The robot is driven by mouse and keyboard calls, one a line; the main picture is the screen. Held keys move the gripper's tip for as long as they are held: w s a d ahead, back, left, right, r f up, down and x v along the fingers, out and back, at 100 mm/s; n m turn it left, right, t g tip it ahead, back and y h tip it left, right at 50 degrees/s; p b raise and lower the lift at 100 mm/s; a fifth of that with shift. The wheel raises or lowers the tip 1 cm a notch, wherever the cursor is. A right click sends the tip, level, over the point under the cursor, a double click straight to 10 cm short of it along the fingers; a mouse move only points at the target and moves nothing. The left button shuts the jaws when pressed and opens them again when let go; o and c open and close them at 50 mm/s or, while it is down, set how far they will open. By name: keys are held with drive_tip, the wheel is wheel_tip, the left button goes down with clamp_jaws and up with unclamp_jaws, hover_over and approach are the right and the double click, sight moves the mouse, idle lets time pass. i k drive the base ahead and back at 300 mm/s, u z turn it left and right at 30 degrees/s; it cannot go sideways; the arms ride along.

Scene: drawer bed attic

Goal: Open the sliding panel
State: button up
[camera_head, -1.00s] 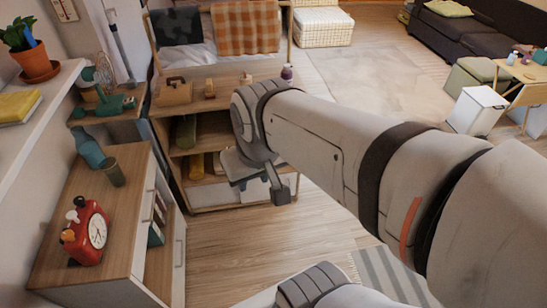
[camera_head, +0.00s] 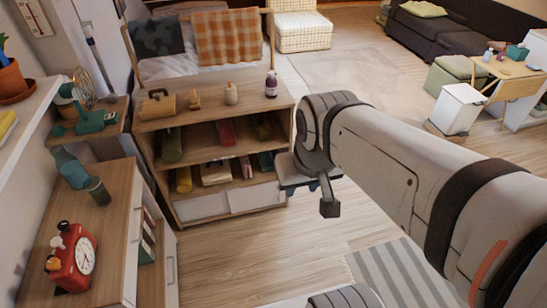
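The wooden shelf unit (camera_head: 284,106) stands left of my arm, below the bed. Two white panels close off its bottom row: a left panel (camera_head: 204,208) and a right panel (camera_head: 255,198). They meet near the middle and no wide gap shows between them. I cannot tell which one is the sliding panel. My gripper (camera_head: 328,205) hangs to the right of the unit, apart from the panels, pointing downward. Its fingers are small and partly hidden by the wrist, so its opening is unclear. No held object is visible.
Bottles and a wooden box stand on the unit, with books and rolls on its shelves. A cabinet (camera_head: 125,235) with a red alarm clock (camera_head: 72,258) is at the left. Bare floor (camera_head: 250,245) lies before the panels. A white bin (camera_head: 456,108) stands right.

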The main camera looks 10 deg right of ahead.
sight(268, 194)
drive_tip(key=u, duration=0.05)
drive_tip(key=i, duration=1)
drive_tip(key=z, duration=0.05)
